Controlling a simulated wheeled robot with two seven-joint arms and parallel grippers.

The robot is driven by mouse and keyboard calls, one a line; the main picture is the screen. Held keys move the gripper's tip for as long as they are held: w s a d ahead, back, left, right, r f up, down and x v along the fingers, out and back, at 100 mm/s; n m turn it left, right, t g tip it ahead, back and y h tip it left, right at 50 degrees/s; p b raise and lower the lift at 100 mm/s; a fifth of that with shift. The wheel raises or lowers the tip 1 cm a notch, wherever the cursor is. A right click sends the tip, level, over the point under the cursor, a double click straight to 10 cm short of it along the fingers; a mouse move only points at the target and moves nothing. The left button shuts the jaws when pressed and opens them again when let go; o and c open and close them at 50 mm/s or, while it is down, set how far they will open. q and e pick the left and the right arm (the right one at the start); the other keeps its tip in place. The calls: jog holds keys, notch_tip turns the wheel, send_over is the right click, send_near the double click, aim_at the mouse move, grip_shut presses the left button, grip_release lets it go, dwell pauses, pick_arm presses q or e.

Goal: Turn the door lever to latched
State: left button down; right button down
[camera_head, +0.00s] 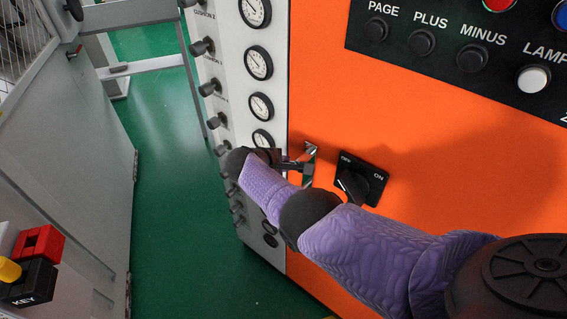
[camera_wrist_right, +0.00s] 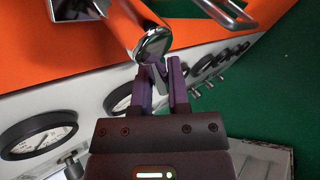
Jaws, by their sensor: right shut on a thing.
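The chrome door lever (camera_head: 309,152) is on the orange cabinet door, left of a black OFF/ON switch. In the right wrist view the shiny metal lever (camera_wrist_right: 153,42) reaches down to the fingers. My right gripper (camera_head: 299,168) comes in from the lower right and is at the lever. In the right wrist view my right gripper's fingers (camera_wrist_right: 163,76) are close together around the lever's narrow end. My own wrist hides part of the lever in the head view, so its exact angle is hard to tell. My left gripper is in neither view.
The black rotary switch (camera_head: 361,180) sits close right of the lever. A white panel with gauges (camera_head: 259,63) and knobs is to the left. A button strip (camera_head: 472,57) is above. Green floor (camera_head: 170,150) is open; a grey cabinet (camera_head: 60,150) stands far left.

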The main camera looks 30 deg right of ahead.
jog(key=shift+s, duration=0.1)
jog(key=c, duration=0.6)
grip_release()
pick_arm(q)
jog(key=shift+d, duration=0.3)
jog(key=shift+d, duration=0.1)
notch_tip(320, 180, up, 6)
jog(key=p, duration=0.6)
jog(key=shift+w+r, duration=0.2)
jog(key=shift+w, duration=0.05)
pick_arm(e)
jog(key=v, duration=1)
